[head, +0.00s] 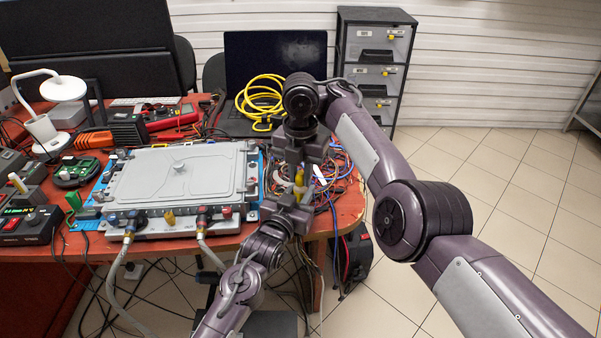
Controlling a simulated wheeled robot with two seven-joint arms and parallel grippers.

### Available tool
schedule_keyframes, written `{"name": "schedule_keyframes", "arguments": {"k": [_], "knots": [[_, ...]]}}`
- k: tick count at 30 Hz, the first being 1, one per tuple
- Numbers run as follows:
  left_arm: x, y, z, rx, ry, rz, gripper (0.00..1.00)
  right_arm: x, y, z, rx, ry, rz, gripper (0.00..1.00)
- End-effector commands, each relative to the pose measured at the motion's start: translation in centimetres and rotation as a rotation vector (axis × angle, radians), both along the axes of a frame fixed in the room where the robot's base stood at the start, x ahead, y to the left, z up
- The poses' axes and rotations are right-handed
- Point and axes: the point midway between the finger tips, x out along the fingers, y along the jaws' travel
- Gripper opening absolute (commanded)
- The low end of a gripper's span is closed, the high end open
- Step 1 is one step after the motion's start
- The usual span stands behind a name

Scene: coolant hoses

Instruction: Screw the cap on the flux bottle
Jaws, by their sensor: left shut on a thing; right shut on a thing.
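My two grippers meet one above the other at the right edge of the workbench. My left gripper (298,194) reaches up from below and is shut on the flux bottle (299,178), a small yellowish body mostly hidden between the fingers. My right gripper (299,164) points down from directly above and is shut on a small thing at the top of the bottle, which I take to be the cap.
A grey plate unit (180,175) with hose fittings lies on the red workbench (230,243), left of my grippers. Loose wires (338,165) lie close on the right. A yellow coiled hose (262,98), a laptop (262,60) and a drawer cabinet (372,60) stand behind. Floor at right is clear.

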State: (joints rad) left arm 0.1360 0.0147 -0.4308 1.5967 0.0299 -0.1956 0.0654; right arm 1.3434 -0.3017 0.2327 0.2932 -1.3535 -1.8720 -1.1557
Motion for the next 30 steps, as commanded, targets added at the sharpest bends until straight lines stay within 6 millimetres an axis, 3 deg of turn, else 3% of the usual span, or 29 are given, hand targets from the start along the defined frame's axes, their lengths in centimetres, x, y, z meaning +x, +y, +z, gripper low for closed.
{"name": "schedule_keyframes", "arguments": {"k": [12, 23, 24, 28, 30], "knots": [[-0.01, 0.0, -0.05, 0.0, 0.001, 0.0, 0.0, 0.01, -0.01, -0.02, 0.0, 0.0, -0.542, 0.0], [-0.01, 0.01, -0.04, 0.0, 0.001, 0.0, 0.0, 0.0, -0.02, -0.03, 0.0, 0.0, -0.591, 0.0], [-0.01, 0.01, -0.05, 0.0, 0.001, 0.0, 0.0, 0.0, -0.02, -0.02, 0.0, 0.0, -0.59, 0.26], [-0.01, 0.01, -0.05, 0.0, 0.001, 0.0, 0.0, 0.0, -0.02, -0.03, 0.0, 0.0, -0.59, 0.43], [-0.01, 0.01, -0.05, 0.0, 0.001, 0.0, 0.0, 0.01, -0.01, -0.03, 0.0, 0.0, -0.589, 0.43]]}}
